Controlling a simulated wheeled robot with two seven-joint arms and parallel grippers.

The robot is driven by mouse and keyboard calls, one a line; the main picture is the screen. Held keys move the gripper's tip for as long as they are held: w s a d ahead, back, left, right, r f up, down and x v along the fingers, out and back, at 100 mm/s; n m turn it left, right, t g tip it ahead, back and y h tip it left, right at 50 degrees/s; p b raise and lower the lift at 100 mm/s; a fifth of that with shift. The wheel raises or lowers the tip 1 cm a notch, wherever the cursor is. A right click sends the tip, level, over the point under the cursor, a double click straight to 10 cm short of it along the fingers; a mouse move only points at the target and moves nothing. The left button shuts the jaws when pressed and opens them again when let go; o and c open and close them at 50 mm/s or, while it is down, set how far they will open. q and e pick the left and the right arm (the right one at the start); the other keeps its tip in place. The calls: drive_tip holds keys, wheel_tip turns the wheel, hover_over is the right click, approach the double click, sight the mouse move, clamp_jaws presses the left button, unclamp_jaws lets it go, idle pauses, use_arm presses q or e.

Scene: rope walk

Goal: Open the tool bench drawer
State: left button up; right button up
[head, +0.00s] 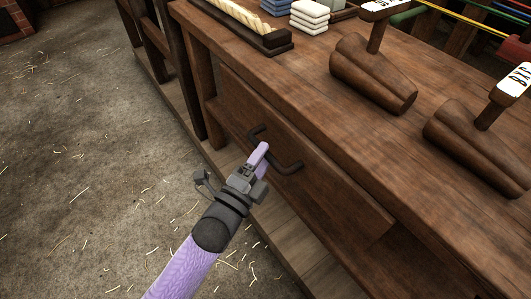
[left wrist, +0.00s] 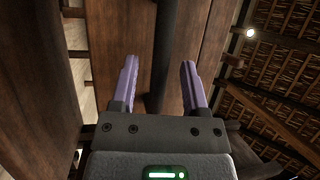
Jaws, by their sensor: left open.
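The tool bench (head: 300,82) is brown wood and runs diagonally across the head view. Its drawer (head: 335,195) has a wide wooden front that looks shut, about flush with the bench. A dark bar handle (head: 290,169) crosses the drawer front. My left gripper (head: 262,152) has purple fingers and is open at the handle's middle. In the left wrist view the dark handle bar (left wrist: 163,50) lies between the two spread fingers of the gripper (left wrist: 158,68). I cannot tell whether either finger touches it. My right gripper is not in view.
On the bench top stand a dark tray with a pale rope (head: 240,18), stacked white blocks (head: 309,16) and two grooved wooden cones (head: 372,75) (head: 480,148) with labelled posts. The floor (head: 90,150) at left is clear but for scattered straw.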

use_arm(q)
drive_tip(key=shift+x, duration=0.8)
clamp_jaws()
idle(0.9)
